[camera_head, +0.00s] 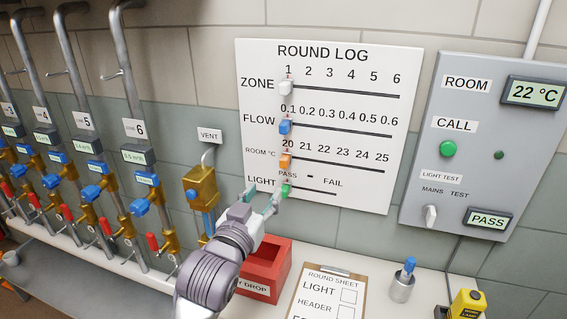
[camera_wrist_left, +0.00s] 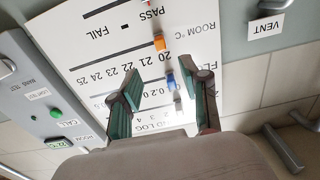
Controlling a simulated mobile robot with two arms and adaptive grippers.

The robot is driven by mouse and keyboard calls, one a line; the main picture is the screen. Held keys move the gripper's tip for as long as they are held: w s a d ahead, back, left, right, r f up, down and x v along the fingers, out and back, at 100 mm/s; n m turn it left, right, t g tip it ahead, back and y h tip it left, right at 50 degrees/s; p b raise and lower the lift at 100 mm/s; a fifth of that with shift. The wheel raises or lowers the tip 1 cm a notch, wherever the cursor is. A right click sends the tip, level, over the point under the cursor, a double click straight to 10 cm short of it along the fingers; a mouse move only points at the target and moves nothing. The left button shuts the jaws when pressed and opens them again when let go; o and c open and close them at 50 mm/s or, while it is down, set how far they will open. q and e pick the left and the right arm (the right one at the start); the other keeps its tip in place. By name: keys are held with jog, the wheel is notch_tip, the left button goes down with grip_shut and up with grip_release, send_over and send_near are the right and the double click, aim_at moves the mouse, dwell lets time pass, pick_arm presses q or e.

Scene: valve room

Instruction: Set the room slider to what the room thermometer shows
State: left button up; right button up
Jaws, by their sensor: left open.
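The room slider is an orange knob (camera_head: 285,160) at the 20 end of its row on the white ROUND LOG board (camera_head: 345,200). The row runs from 20 to 25. The room thermometer (camera_head: 533,92) on the grey panel reads 22 °C. My left gripper (camera_head: 264,197) is open and empty, in front of the board's lower left, below the orange knob in the picture. In the left wrist view the orange knob (camera_wrist_left: 159,43) lies beyond the open fingertips (camera_wrist_left: 158,80), with the blue knob (camera_wrist_left: 171,82) between the fingers in the picture. My right gripper is out of view.
White (camera_head: 286,87), blue (camera_head: 285,127) and green (camera_head: 286,190) knobs sit on the other rows' left ends. A red bin (camera_head: 280,262), a round sheet (camera_head: 322,300) and a blue-topped cylinder (camera_head: 402,284) are on the bench. Valved pipes (camera_head: 140,170) stand at left.

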aim_at(283, 164)
pick_arm(q)
jog(key=p+x, duration=0.1)
jog(key=x, duration=1.2)
jog(key=shift+w+d+p, duration=0.15)
jog(key=shift+w+p, duration=0.15)
jog(key=shift+p, duration=0.1)
grip_shut()
